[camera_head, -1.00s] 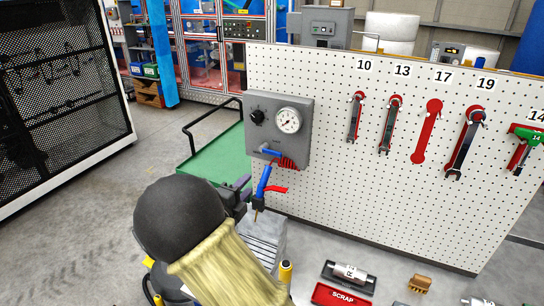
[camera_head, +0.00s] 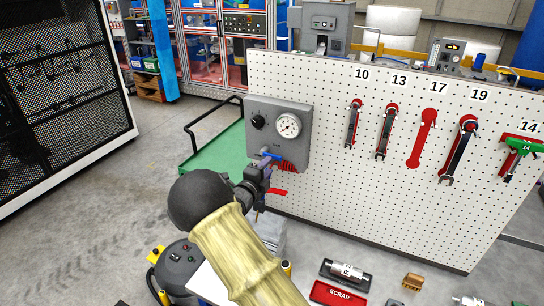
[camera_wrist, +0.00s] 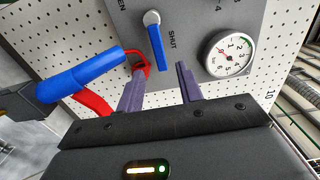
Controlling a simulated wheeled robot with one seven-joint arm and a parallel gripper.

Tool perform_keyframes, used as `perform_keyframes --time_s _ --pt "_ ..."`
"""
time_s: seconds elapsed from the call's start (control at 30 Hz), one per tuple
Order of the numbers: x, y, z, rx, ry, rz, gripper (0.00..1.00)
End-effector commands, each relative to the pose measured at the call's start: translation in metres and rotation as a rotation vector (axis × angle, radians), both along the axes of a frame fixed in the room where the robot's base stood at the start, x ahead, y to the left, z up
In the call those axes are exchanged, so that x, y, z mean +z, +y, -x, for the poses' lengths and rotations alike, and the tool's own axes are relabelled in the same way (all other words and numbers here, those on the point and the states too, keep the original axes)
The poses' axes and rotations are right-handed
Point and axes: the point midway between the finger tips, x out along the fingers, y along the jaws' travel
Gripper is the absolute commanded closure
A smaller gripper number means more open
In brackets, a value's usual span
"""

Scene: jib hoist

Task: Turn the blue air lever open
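The blue air lever (camera_wrist: 157,47) shows in the wrist view on the grey panel (camera_wrist: 185,12), below its pale round pivot (camera_wrist: 152,18). It points down toward my gripper, beside the word SHUT; part of another label ending in EN shows at upper left. In the head view the lever (camera_head: 268,155) is small and partly hidden by my gripper (camera_head: 264,168). My gripper's purple fingers (camera_wrist: 157,80) are open and apart in the wrist view. The lever's free end lies just beyond the fingertips, in line with the gap; I cannot tell whether they touch.
A blue air gun (camera_wrist: 80,78) with a red hose and red trigger hangs close left of the fingers in the wrist view. A gauge (camera_head: 288,125) and a black knob (camera_head: 258,122) sit on the panel. Wrenches hang on the white pegboard (camera_head: 330,190) to the right.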

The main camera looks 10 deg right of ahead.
Motion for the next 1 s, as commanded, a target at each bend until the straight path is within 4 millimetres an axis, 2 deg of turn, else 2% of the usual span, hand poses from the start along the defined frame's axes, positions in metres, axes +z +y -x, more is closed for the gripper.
perform_keyframes --time_s 0.1,0.3,0.63,0.8,0.83,1.0 --pt "0.003 -0.013 -0.017 -0.001 0.001 0.003 0.64" --pt "0.002 -0.026 -0.036 0.000 -0.001 0.001 0.64" --pt "0.000 -0.028 -0.038 0.000 0.000 0.000 0.64" --pt "0.000 -0.028 -0.038 0.000 0.000 0.000 0.97" --pt "0.000 -0.028 -0.038 0.000 0.000 0.000 1.00" --pt "0.000 -0.028 -0.038 0.000 0.000 0.000 1.00"
